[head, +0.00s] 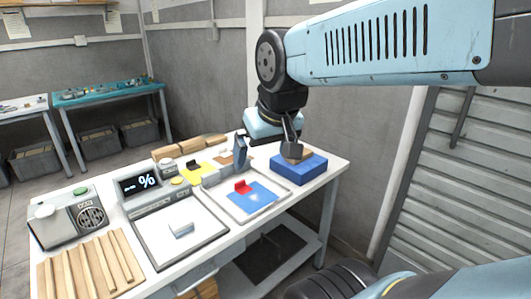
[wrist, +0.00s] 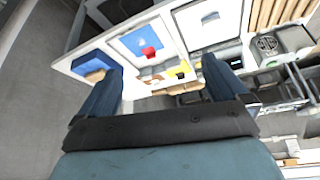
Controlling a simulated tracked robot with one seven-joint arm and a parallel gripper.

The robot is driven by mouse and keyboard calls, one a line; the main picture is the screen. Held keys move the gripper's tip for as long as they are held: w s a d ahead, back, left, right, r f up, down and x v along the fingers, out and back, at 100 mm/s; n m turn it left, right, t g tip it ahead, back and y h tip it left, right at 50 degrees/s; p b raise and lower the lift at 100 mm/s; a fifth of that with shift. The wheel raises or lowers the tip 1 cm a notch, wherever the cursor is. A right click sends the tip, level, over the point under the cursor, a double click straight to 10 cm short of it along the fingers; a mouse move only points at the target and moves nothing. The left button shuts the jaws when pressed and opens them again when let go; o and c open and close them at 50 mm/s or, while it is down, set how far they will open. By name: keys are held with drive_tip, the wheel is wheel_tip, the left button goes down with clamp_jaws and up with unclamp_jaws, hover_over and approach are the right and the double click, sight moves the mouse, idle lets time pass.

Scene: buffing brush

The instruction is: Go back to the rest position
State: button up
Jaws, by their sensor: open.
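My gripper (head: 291,139) appears in front of the back wall, over the right end of the white workbench (head: 215,247) in the head view. In the wrist view my gripper (wrist: 165,72) shows two fingers spread wide with nothing held between them. A blue block (head: 298,174) with a brown piece (head: 297,157) on it stands on the bench's right end, below the fingertips in the picture. The blue block also shows in the wrist view (wrist: 90,63), behind the left finger. The fingertips partly cover the brown piece in the head view.
A tray with a blue sheet (head: 252,198) and red piece (head: 242,187) lies left of the block. A white tray (head: 208,240), a display box (head: 140,184), a speaker box (head: 75,217) and wooden slats (head: 92,265) fill the bench's left. A shutter (head: 475,170) stands right.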

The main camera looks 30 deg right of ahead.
drive_tip(key=shift+s+d, duration=0.55)
drive_tip(key=shift+s, duration=0.35)
idle(0.4)
drive_tip(key=shift+r, duration=0.1)
idle(0.3)
